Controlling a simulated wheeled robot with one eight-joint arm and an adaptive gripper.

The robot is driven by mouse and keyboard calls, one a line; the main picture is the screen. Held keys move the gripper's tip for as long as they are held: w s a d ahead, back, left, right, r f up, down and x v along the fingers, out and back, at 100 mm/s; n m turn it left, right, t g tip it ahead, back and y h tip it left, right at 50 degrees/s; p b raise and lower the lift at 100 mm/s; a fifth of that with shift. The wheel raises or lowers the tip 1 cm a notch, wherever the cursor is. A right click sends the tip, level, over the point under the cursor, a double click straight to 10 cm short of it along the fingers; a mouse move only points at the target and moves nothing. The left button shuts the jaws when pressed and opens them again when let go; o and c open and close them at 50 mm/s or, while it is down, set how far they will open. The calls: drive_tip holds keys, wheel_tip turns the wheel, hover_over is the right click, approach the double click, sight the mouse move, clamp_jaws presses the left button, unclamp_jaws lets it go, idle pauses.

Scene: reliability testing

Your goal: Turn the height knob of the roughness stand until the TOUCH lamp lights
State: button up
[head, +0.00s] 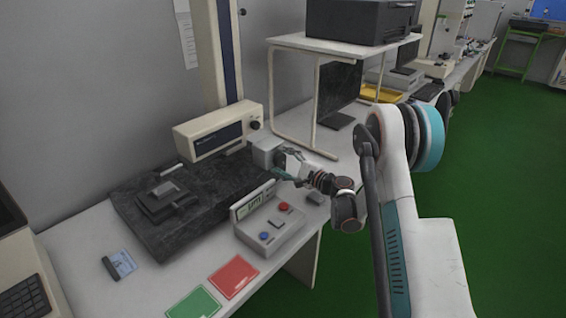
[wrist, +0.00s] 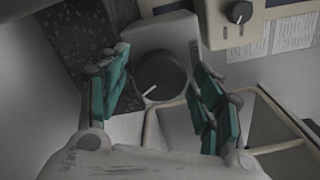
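The roughness stand has a dark granite base (head: 195,205), a tall column (head: 224,60) and a beige unit (head: 215,132). In the wrist view a round dark knob (wrist: 163,72) with a white pointer mark sits on a light grey housing (wrist: 155,35). The housing shows in the head view (head: 264,148), with its knob hidden. My gripper (wrist: 160,92) is open, its teal fingers on either side of the knob with visible gaps; it also shows in the head view (head: 283,172). I cannot make out a TOUCH lamp or whether one is lit.
A control box (head: 262,238) with a small display (head: 253,202), a red and a blue button stands below my gripper. Red (head: 233,276) and green (head: 194,302) cards lie in front. A white shelf frame (head: 318,95) stands behind. The beige unit has another small dark knob (wrist: 239,12).

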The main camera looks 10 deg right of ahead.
idle(0.3)
drive_tip(key=v, duration=1.2)
idle(1.2)
drive_tip(key=w+a+n, duration=0.2)
drive_tip(key=w+n, duration=0.1)
drive_tip(key=n, duration=0.4)
drive_tip(key=w+a+n, duration=0.2)
drive_tip(key=w+n, duration=0.1)
drive_tip(key=n, duration=0.5)
drive_tip(key=w+a+n, duration=0.3)
drive_tip(key=w+n, duration=0.1)
drive_tip(key=n, duration=0.3)
drive_tip(key=shift+r, duration=0.1)
